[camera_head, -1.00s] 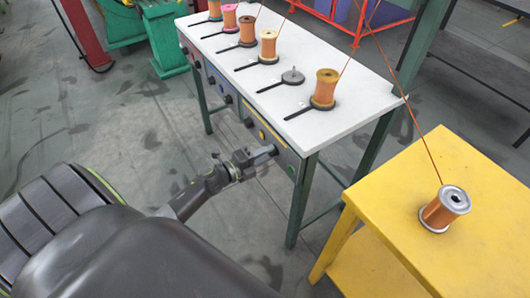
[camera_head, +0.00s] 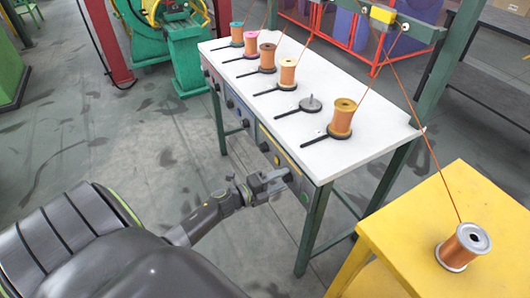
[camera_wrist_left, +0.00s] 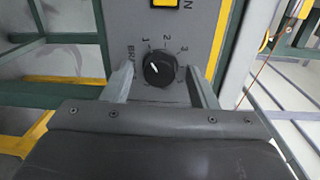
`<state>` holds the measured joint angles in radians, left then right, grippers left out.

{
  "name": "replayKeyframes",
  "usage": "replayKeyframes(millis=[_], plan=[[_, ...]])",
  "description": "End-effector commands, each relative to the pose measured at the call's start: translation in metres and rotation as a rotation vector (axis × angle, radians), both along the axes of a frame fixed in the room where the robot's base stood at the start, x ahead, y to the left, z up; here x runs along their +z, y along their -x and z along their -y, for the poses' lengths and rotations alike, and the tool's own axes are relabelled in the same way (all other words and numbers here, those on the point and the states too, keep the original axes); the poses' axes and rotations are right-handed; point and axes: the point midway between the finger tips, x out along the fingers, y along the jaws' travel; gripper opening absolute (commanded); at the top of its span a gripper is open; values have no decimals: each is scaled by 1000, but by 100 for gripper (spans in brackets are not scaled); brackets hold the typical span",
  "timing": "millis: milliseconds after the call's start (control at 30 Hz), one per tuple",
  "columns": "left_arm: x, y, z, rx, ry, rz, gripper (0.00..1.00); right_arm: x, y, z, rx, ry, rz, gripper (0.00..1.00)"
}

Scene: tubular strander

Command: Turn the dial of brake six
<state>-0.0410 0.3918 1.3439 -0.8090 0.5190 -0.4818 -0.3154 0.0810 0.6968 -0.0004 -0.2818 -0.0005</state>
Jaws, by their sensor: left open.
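The black round dial (camera_wrist_left: 159,70) with a white pointer mark sits on the grey panel in the left wrist view. The numbers 1, 2 and 3 stand around it, and its pointer leans to the upper left. Partly visible lettering beside it starts with "BR"; the brake's number cannot be read. My left gripper (camera_wrist_left: 160,74) is open, with one finger on each side of the dial and a gap visible at each side. In the head view my left gripper (camera_head: 282,182) is at the table's front panel, near its right end, and hides the dial. My right gripper is not in view.
The white table (camera_head: 340,150) carries several thread spools and a bare spool holder (camera_head: 310,103). A yellow stand (camera_head: 415,235) with a copper-coloured spool (camera_head: 463,247) is at the right. Open floor lies left of the table.

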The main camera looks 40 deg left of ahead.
Motion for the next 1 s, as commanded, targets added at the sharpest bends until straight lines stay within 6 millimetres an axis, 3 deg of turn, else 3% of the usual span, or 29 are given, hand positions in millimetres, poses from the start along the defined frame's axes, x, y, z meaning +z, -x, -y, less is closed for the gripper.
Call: replayKeyframes(millis=[267, 800, 1000], plan=[[-1, 18, -8, 0, -2, -2, 53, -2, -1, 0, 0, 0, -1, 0], [4, 126, -51, -2, -1, -4, 53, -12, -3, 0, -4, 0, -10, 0], [7, 152, -62, -1, -1, -2, 53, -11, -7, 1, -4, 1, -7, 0]])
